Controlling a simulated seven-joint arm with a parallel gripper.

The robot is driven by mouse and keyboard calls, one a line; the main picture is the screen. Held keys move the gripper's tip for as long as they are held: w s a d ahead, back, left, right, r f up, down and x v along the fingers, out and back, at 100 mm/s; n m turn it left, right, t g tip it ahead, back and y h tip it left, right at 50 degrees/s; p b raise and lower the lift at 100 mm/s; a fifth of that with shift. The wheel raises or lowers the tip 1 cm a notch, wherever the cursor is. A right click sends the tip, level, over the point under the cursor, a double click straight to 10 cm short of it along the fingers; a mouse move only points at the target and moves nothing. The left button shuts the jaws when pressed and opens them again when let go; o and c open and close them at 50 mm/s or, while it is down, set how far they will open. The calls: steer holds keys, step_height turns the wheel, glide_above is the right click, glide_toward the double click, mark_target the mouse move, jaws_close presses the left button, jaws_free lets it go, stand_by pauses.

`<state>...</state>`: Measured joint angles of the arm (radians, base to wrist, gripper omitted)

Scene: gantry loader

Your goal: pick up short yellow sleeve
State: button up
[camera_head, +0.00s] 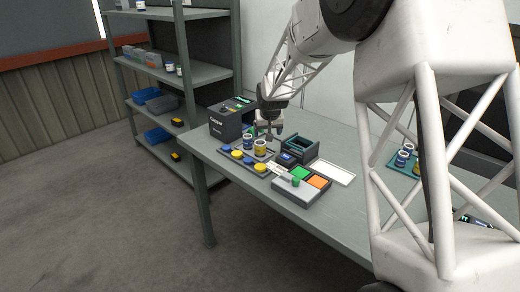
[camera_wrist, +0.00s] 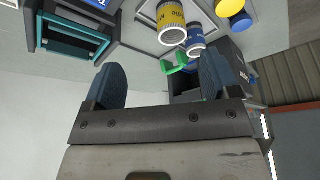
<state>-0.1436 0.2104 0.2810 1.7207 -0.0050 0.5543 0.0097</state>
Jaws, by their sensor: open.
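A yellow sleeve (camera_head: 260,148) with a white rim stands upright on the bench, at the back of a grey tray. In the wrist view, a yellow sleeve (camera_wrist: 171,22) shows at the top, its open end towards the camera. A blue sleeve (camera_head: 247,142) stands beside it and also shows in the wrist view (camera_wrist: 195,38). My gripper (camera_wrist: 160,80) is open, with nothing between its fingers. In the head view it hangs near the sleeves, its fingertips small and partly unclear.
Flat yellow and blue round pieces sit on the grey tray (camera_head: 233,161). A black box (camera_head: 229,120) stands behind left. A dark teal-lined bin (camera_head: 299,148) is right of the sleeves. A green-and-orange panel (camera_head: 316,182) lies in front. Shelving (camera_head: 205,75) stands left.

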glide_above(260, 146)
steer(key=f, duration=0.5)
steer(key=shift+w+f, duration=0.1)
steer(key=shift+w, duration=0.15)
steer(key=shift+d, duration=0.1)
steer(key=shift+x, duration=1.3)
steer(key=shift+f, duration=0.1)
steer(key=shift+x, duration=2.5)
steer(key=shift+d, duration=0.1)
